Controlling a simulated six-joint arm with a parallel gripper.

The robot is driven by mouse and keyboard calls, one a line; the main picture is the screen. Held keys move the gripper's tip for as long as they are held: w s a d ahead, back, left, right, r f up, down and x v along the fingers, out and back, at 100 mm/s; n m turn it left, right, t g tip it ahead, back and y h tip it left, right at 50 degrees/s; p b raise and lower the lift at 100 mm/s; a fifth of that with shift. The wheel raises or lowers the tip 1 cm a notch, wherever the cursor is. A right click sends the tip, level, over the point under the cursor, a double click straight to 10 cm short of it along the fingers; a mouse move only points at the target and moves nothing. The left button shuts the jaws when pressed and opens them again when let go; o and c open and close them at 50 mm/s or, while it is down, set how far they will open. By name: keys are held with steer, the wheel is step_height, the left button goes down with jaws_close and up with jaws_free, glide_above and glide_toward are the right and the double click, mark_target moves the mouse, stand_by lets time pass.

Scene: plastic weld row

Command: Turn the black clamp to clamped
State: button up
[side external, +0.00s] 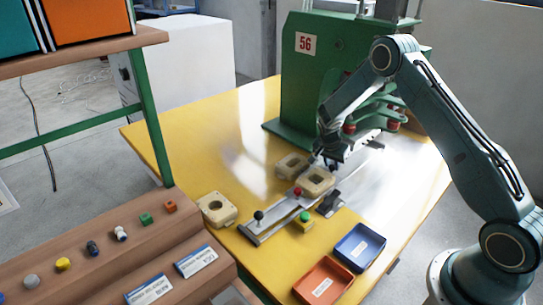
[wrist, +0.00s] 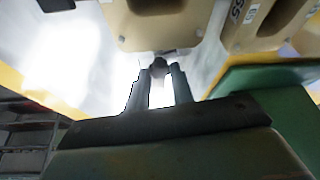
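My gripper (side external: 330,160) points down at the far end of the metal rail, beside the beige blocks. In the wrist view its two fingers (wrist: 161,72) stand a little apart, with a dark round knob (wrist: 159,64) at their tips. I cannot tell whether they grip the knob or only stand around it, nor whether this knob belongs to the black clamp. Another black ball knob (side external: 258,215) stands upright at the rail's near left end, well away from my gripper. A red knob (side external: 298,191) sits between, beside a beige block (side external: 316,181).
A second beige block (side external: 291,166) lies behind the first, and another (side external: 216,208) lies at left. A green knob (side external: 305,215), a black part (side external: 330,204), a blue tray (side external: 378,235) and a red tray (side external: 338,268) are in front. The green machine (side external: 300,80) stands behind my arm.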

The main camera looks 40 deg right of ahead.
steer(key=shift+n, duration=0.3)
steer(key=n, duration=0.2)
steer(key=n+t, duration=0.1)
steer(key=shift+s+d+n+y, duration=0.1)
steer(key=shift+s+n+y, duration=0.1)
steer(key=shift+n+y, duration=0.2)
steer(key=shift+s+d+n+t+y, duration=0.1)
steer(key=shift+n+t+y, duration=0.25)
steer(key=shift+n, duration=0.75)
steer(key=shift+n+t+y, duration=0.25)
steer(key=shift+n+t, duration=0.2)
steer(key=shift+n, duration=0.65)
steer(key=o, duration=1)
steer(key=shift+a, duration=0.2)
steer(key=shift+m, duration=0.4)
